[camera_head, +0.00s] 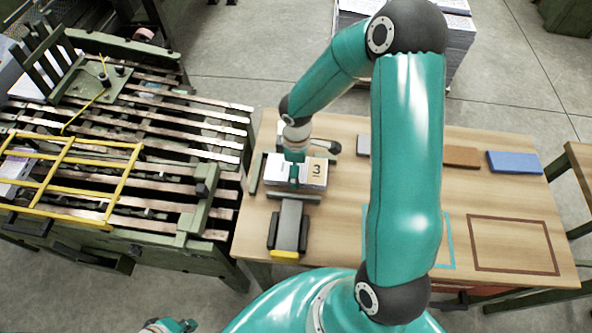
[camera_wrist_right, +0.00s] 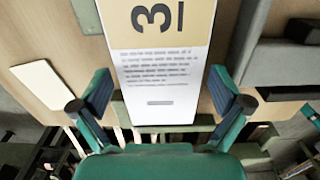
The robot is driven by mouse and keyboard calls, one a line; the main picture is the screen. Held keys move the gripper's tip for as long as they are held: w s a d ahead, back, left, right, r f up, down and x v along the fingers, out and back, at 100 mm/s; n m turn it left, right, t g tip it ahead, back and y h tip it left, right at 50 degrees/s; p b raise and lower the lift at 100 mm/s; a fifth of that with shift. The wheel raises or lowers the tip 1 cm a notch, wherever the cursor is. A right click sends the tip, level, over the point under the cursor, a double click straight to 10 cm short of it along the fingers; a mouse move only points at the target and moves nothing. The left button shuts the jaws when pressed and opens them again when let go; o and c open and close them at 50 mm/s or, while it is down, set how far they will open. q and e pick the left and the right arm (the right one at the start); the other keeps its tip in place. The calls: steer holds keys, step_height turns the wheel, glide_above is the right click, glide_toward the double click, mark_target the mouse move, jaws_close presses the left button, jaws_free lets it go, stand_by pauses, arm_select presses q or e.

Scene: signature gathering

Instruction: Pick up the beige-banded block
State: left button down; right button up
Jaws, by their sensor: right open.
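The beige-banded block (camera_head: 317,170) is a white stack of printed pages with a beige band marked 3 at one end. It lies at the left of the wooden table. In the right wrist view the block (camera_wrist_right: 160,60) is between the fingers of my right gripper (camera_wrist_right: 160,92), with a gap on each side. These fingers are open. In the head view my right gripper (camera_head: 295,178) is over the block and hides part of it. My left gripper (camera_head: 170,326) shows only partly at the bottom edge, away from the block; its jaw opening is unclear.
A grey device with a yellow front edge (camera_head: 290,228) stands in front of the block. A slatted green machine (camera_head: 150,150) adjoins the table's left side. Brown (camera_head: 461,157) and blue blocks (camera_head: 515,162) lie at the right back. A brown outlined square (camera_head: 470,245) is empty.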

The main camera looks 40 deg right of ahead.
steer(key=shift+c, duration=0.3)
steer(key=c, duration=1.1)
steer(key=shift+o, duration=0.2)
steer(key=shift+r, duration=0.2)
